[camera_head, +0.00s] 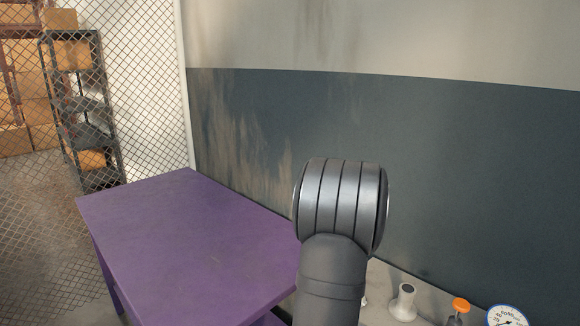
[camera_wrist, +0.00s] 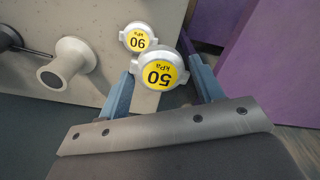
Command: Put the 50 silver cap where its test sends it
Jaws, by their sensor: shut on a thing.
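The 50 silver cap (camera_wrist: 158,72) has a yellow face marked "50 kPa" and sits between the two blue fingers of my gripper (camera_wrist: 163,70) in the wrist view. The gripper is shut on it. The face is turned to the wrist camera and its lettering appears upside down. A second silver cap, marked 90 (camera_wrist: 138,38), shows just beyond it, over the pale bench surface. In the head view my gripper and both caps are out of sight; only my arm shows.
A pale spool-shaped fitting (camera_wrist: 65,64) stands on the bench beside my gripper; a similar fitting (camera_head: 404,302) shows in the head view. An orange-topped knob (camera_head: 460,306) and a round gauge (camera_head: 507,318) are to its right. The purple table (camera_head: 190,240) has a bare top.

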